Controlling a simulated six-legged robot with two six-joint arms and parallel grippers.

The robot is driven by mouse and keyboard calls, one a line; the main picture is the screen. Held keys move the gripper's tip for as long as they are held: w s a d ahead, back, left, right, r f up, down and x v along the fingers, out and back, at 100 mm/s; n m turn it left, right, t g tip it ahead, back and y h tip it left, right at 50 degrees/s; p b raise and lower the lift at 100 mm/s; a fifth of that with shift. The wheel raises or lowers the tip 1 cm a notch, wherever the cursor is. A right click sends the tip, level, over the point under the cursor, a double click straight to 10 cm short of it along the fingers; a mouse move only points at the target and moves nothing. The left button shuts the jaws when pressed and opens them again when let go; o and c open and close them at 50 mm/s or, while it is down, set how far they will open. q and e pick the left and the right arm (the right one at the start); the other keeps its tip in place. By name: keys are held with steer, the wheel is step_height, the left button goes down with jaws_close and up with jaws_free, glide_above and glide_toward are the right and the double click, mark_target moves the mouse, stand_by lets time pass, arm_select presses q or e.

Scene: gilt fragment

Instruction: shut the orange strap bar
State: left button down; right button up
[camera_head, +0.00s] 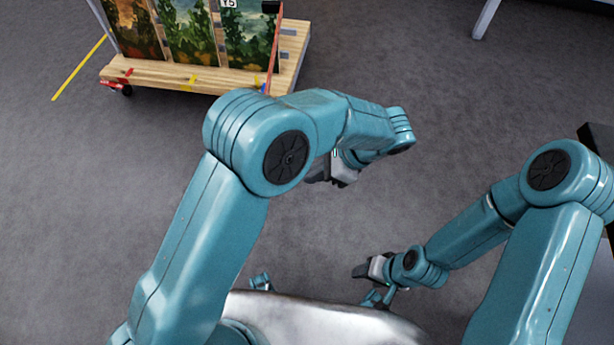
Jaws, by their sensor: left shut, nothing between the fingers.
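A thin orange-red bar (273,52), which looks like the strap bar, stands steeply at the right end of a wooden cart at the top left. Its upper end is by a dark block at the picture's top edge. I cannot tell whether it is latched. My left gripper (340,182) is shut and empty, partly hidden under my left arm. It is over the floor, below and right of the cart, well apart from the bar. My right gripper (360,271) is low in the middle, far from the cart. Its fingers are too small to read.
The wooden cart (150,76) carries several painted panels (192,38) and has a caster at its left corner. A yellow floor line (78,68) runs left of it. Grey floor lies clear between. A pale leg (487,18) stands top right; a dark-edged piece (598,140) is at the right edge.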

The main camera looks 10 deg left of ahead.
arm_select(q)
steer(key=a+r+b+x, duration=0.1)
steer(key=a+b+x, duration=0.1)
steer(key=x, duration=0.8)
steer(key=shift+s, duration=0.3)
steer(key=shift+a, duration=0.2)
